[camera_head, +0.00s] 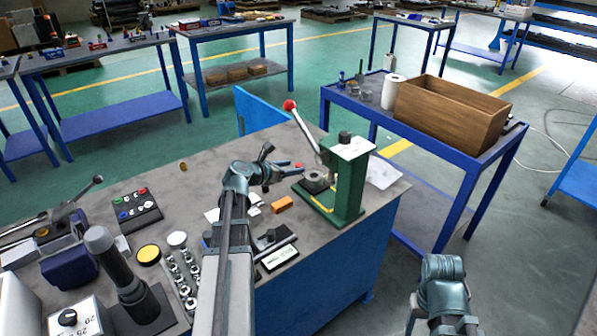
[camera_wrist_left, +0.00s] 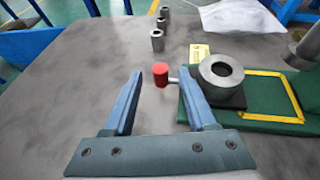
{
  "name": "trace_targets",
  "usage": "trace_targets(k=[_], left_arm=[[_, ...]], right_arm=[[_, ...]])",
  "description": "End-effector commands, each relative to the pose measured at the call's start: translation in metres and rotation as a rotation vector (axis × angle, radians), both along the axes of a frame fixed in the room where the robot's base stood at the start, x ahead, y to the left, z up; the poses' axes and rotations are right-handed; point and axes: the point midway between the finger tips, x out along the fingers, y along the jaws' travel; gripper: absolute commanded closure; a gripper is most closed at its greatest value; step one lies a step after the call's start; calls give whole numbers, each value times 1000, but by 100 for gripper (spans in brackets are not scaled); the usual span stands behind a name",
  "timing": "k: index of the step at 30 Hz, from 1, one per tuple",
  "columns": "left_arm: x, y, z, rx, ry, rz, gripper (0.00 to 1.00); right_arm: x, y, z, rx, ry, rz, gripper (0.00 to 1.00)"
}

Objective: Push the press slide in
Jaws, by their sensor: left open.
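The green press (camera_head: 349,185) stands on the grey workbench (camera_head: 215,165), with a long lever ending in a red ball. Its slide shows in the left wrist view as a dark plate (camera_wrist_left: 231,99) carrying a grey metal ring (camera_wrist_left: 221,74). A short rod with a red knob (camera_wrist_left: 160,75) sticks out from the slide; the knob also shows in the head view (camera_head: 298,166). My left gripper (camera_head: 279,174) is open and empty. In the left wrist view, its fingertips (camera_wrist_left: 162,82) flank the knob; contact is not clear. My right gripper (camera_head: 457,324) is low, away from the bench, its jaws unclear.
An orange block (camera_head: 282,204) lies in front of the press. Several metal cylinders (camera_wrist_left: 157,40) stand beyond the knob in the wrist view. A clear bag (camera_head: 382,173) lies behind the press. A button box (camera_head: 137,209) sits farther left on the bench.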

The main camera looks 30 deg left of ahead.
Motion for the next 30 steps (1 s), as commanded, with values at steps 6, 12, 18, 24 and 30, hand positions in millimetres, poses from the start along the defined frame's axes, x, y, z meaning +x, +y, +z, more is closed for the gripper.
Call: trace_targets(k=[6, 12, 18, 24, 30], left_arm=[[27, -4, -13, 0, 0, 0, 43], [35, -7, -15, 1, 0, 0, 43], [36, -7, -15, 0, 0, 1, 43], [36, -7, -15, 0, 0, 1, 65], [35, -7, -15, 0, 0, 1, 100]], right_arm=[[0, 0, -13, 0, 0, 0, 43], [0, 0, -15, 0, 0, 0, 43], [0, 0, -15, 0, 0, 0, 43], [0, 0, -15, 0, 0, 0, 43], [0, 0, -15, 0, 0, 0, 43]])
